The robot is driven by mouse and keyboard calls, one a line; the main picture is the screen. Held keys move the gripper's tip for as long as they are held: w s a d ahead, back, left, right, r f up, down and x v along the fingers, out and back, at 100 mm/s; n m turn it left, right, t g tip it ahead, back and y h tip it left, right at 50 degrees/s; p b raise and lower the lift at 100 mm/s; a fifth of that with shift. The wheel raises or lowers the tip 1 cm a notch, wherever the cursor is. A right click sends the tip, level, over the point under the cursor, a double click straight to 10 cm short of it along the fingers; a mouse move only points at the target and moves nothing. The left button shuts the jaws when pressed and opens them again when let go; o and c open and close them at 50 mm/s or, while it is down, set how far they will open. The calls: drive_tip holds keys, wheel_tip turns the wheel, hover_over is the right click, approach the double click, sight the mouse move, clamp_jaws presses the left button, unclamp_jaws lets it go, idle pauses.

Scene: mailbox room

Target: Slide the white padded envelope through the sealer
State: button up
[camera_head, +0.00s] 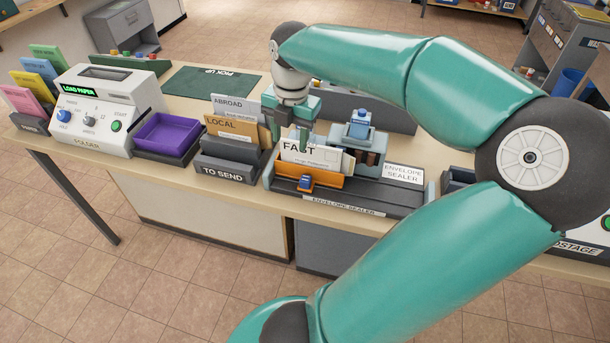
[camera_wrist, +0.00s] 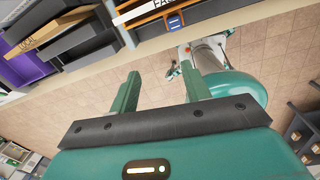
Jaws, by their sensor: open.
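A white envelope marked FAST (camera_head: 299,154) stands upright in an orange holder (camera_head: 325,181) at the left part of the envelope sealer. The sealer (camera_head: 385,193) has a dark bed and a grey-and-blue head (camera_head: 359,127) to the right of the envelope. A small blue piece sits on the holder's front. My gripper (camera_head: 287,127) is at the envelope's top left in the head view, one finger overlapping its upper edge; I cannot tell whether they touch.
A TO SEND rack (camera_head: 228,168) with LOCAL and ABROAD envelopes stands close left of the sealer. Further left are a purple tray (camera_head: 166,136) and a white folder machine (camera_head: 108,101). A green PICK UP mat (camera_head: 212,83) lies clear behind them.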

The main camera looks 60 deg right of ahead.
sight(306, 178)
drive_tip(key=shift+n+g, duration=0.4)
drive_tip(key=shift+n, duration=0.4)
drive_tip(key=d+f, duration=0.1)
drive_tip(key=f, duration=0.4)
drive_tip(key=s+f, duration=0.1)
drive_tip(key=f, duration=0.4)
drive_tip(key=s+d+f, duration=0.1)
drive_tip(key=f, duration=0.4)
drive_tip(key=shift+s+d, duration=0.2)
drive_tip(key=shift+d, duration=0.15)
drive_tip(key=shift+c, duration=0.5)
clamp_jaws()
